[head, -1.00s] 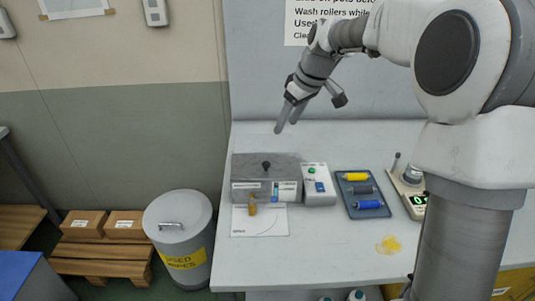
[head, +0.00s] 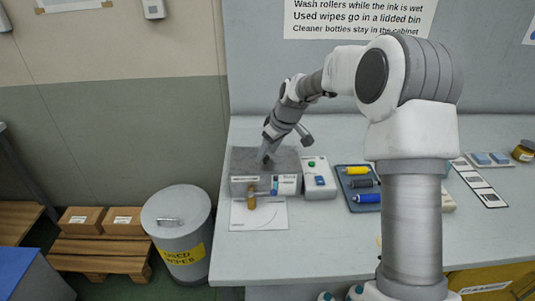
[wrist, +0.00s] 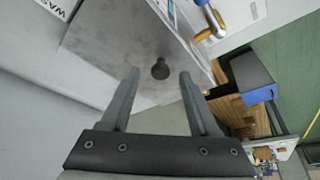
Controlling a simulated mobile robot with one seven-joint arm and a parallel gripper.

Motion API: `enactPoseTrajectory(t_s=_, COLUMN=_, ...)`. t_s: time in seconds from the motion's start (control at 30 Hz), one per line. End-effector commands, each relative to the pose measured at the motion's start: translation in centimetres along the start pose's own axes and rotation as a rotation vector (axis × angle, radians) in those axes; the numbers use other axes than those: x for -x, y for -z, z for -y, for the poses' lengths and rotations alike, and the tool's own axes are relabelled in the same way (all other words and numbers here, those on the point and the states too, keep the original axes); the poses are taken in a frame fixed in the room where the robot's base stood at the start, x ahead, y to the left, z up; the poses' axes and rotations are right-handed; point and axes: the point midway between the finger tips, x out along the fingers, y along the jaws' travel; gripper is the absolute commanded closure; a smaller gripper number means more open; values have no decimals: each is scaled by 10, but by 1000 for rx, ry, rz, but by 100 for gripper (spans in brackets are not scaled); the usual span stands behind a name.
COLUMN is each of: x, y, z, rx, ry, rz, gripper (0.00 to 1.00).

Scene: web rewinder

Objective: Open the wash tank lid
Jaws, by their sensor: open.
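The wash tank (head: 240,186) is a grey metal box on the bench, with labels on its front. Its flat grey lid (head: 245,159) is closed. A dark round knob (wrist: 160,69) stands on the lid in the wrist view; in the head view my gripper hides it. My gripper (head: 266,158) is over the lid, pointing down. In the wrist view my gripper (wrist: 158,82) has its two fingers apart, with the knob showing just beyond and between the tips. I cannot tell how far above the knob the tips are.
A white control box (head: 318,180) stands right of the tank, then a blue tray (head: 357,205) with rollers. A brown-handled tool (head: 252,202) sits at the tank's front above a white sheet (head: 270,220). A lidded bin (head: 178,245) stands on the floor left of the bench.

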Motion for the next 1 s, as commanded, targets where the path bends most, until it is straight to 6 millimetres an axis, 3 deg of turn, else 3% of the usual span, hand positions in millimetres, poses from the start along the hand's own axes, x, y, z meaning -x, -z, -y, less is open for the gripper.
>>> enactPoseTrajectory(t_s=0.37, x=-7, y=0, z=0, rx=0, ry=0, rz=0, gripper=38)
enactPoseTrajectory(t_s=0.7, x=-6, y=0, z=0, rx=1, ry=0, rz=0, gripper=98)
enactPoseTrajectory(t_s=1.0, x=-6, y=0, z=0, rx=1, ry=0, rz=1, gripper=100)
